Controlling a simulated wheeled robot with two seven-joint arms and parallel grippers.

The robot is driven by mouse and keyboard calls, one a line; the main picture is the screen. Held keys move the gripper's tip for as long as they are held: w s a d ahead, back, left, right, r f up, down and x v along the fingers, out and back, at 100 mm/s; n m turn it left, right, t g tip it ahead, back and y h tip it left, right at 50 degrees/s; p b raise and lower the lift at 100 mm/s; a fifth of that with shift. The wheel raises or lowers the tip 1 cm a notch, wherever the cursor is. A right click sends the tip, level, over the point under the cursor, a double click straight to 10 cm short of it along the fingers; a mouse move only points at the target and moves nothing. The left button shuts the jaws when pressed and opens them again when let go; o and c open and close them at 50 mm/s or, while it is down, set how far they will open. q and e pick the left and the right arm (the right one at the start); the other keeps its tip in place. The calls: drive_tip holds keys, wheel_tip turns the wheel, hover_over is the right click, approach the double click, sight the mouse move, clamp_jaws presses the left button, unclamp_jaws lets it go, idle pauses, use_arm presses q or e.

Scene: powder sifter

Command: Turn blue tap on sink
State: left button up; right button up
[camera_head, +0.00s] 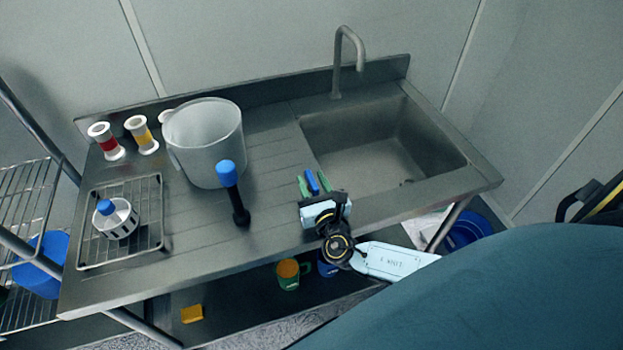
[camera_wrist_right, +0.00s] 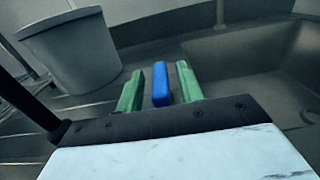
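The sink (camera_head: 385,140) is a steel basin at the right of the counter, with a curved grey spout (camera_head: 345,55) behind it. The blue tap (camera_head: 312,182) is a small blue bar by the basin's front left corner. It also shows in the right wrist view (camera_wrist_right: 160,84). My right gripper (camera_head: 315,184) is at the tap, its green fingers on either side of the blue bar. In the right wrist view the fingers (camera_wrist_right: 160,88) are parted, with a narrow gap on each side of the bar. Its lower part is hidden. My left gripper is not in view.
A grey bucket (camera_head: 208,145) and a black rod with a blue top (camera_head: 232,195) stand left of my right gripper. A blue-topped container (camera_head: 116,218) sits on a wire rack. Two spools (camera_head: 105,141) are at the back left. Free counter lies around the rod.

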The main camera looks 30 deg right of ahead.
drive_tip(key=shift+w+d, duration=0.1)
drive_tip(key=shift+w, duration=0.35)
clamp_jaws()
